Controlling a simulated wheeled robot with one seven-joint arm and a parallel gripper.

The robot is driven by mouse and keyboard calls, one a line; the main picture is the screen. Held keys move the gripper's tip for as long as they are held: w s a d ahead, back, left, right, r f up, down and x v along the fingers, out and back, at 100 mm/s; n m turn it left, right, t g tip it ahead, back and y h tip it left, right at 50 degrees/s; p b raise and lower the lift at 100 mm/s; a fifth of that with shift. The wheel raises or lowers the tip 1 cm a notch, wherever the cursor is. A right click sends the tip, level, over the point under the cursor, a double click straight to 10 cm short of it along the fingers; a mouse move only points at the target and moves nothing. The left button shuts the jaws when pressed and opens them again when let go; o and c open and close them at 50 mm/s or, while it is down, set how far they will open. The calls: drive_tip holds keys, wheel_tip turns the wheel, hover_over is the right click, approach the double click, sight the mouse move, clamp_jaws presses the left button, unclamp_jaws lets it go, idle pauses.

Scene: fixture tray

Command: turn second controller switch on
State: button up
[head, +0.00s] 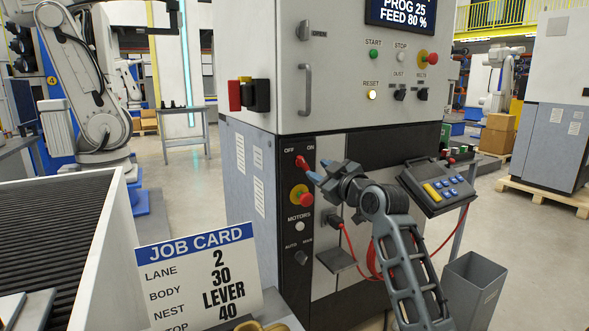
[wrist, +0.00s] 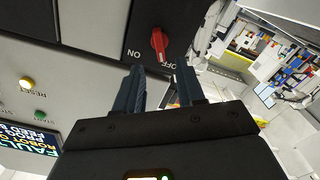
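A red rotary switch (head: 299,161) sits at the top of the black strip on the machine front, under the labels OFF and ON. In the wrist view the red switch (wrist: 158,43) appears upside down, and its handle leans to the OFF side. My gripper (head: 318,171) is close to the switch, just to its right and below in the head view. In the wrist view my gripper (wrist: 160,74) has its two dark blue fingers apart, with nothing between them. The switch lies just beyond the fingertips; I see no contact.
Below the switch are a red emergency button (head: 304,198), a white motors button (head: 299,227) and an auto/man knob (head: 301,258). A pendant (head: 440,187) with a red cable hangs at the right. A job card (head: 200,275) and a grey bin (head: 470,290) stand in front.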

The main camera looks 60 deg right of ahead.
sight(305, 164)
drive_tip(key=p+x, duration=0.1)
drive_tip(key=x, duration=0.6)
drive_tip(key=shift+w, duration=0.15)
drive_tip(key=shift+c, duration=0.4)
clamp_jaws()
